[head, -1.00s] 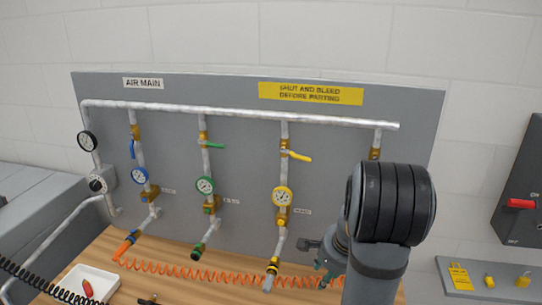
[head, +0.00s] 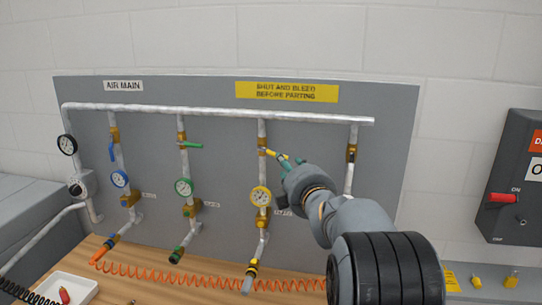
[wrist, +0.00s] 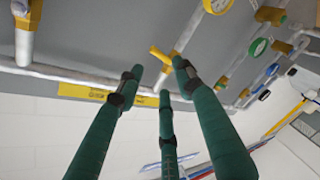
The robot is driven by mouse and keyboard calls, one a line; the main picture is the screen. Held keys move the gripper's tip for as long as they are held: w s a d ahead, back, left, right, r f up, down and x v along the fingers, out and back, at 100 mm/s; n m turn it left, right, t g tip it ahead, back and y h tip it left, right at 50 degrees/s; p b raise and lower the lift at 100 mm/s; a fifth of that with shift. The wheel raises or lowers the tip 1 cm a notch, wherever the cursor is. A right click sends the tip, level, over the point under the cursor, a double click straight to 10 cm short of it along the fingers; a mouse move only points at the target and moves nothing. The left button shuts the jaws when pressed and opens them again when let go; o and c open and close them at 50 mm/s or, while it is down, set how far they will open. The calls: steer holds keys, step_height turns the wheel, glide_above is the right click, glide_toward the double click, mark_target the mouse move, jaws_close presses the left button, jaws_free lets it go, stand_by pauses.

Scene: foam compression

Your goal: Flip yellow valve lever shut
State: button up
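The yellow valve lever (head: 272,153) sits on the third vertical pipe, below the header pipe. It points right and slightly down, across the pipe, and its outer end is hard to separate from my fingers. My gripper (head: 287,160) is at the lever's right end. In the wrist view the yellow lever (wrist: 160,55) shows between and beyond the tips of my green fingers (wrist: 158,78). The fingers are spread apart, with wall and panel visible between them. I cannot tell whether any finger touches the lever.
A green lever (head: 195,146) and a blue lever (head: 111,152) sit on pipes to the left. A yellow gauge (head: 260,196) hangs below the yellow valve. A fourth pipe (head: 350,175) stands right, near my arm. A red-handled switch box (head: 515,185) is far right.

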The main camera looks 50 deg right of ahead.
steer(key=shift+n, duration=0.4)
steer(key=p+x, duration=0.2)
steer(key=x, duration=0.8)
steer(key=shift+w+d, duration=0.2)
steer(key=c, duration=0.4)
jaws_close()
